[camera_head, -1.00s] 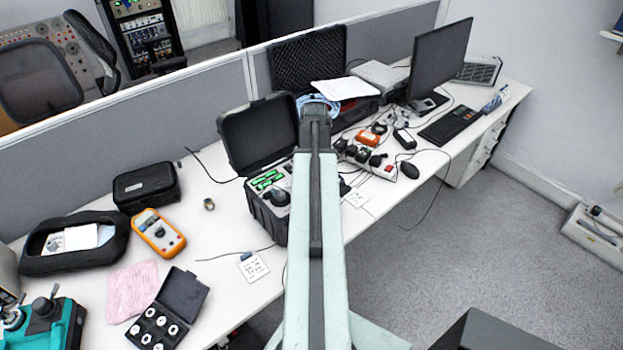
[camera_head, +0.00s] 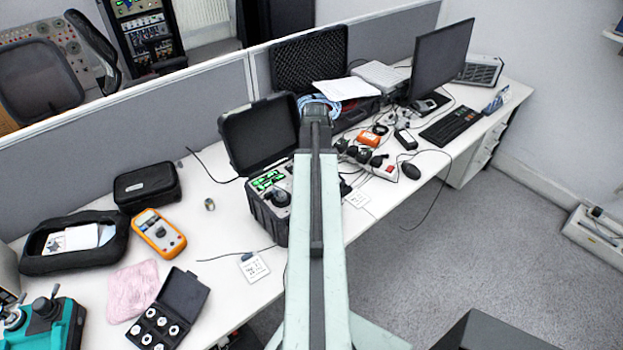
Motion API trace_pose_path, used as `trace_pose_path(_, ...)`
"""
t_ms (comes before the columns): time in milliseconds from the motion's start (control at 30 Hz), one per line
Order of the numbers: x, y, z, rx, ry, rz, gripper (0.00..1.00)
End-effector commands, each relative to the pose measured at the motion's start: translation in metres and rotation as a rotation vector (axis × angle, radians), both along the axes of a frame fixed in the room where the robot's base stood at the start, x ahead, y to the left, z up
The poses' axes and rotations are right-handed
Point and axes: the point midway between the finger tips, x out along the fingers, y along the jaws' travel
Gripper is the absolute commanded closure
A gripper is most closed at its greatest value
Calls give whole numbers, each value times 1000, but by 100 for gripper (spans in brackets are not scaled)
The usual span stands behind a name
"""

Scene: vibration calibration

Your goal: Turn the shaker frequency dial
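A black open case with a shaker unit (camera_head: 265,208) stands on the white desk, its lid (camera_head: 258,133) raised at the back. Its panel shows green-lit displays (camera_head: 267,180) and a round black part (camera_head: 279,197) at the right; I cannot tell which part is the frequency dial. My pale green arm runs up the middle of the picture and hides the right side of the unit. The dark end of my arm (camera_head: 317,112) is beyond the case's right edge. My fingertips cannot be made out.
An orange multimeter (camera_head: 158,233), a black pouch (camera_head: 147,187) and a case of round parts (camera_head: 168,310) lie on the left of the desk. A power strip (camera_head: 374,165), cables, monitor (camera_head: 440,62) and keyboard (camera_head: 451,126) are on the right. A grey partition stands behind.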

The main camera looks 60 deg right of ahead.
Motion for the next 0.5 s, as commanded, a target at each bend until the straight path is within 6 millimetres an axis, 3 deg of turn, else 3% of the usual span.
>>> trace_pose_path(400,-1,1,0,4,2,8,100)
trace_pose_path(433,-1,1,0,4,2,7,71)
trace_pose_path(500,-1,1,0,4,3,7,52)
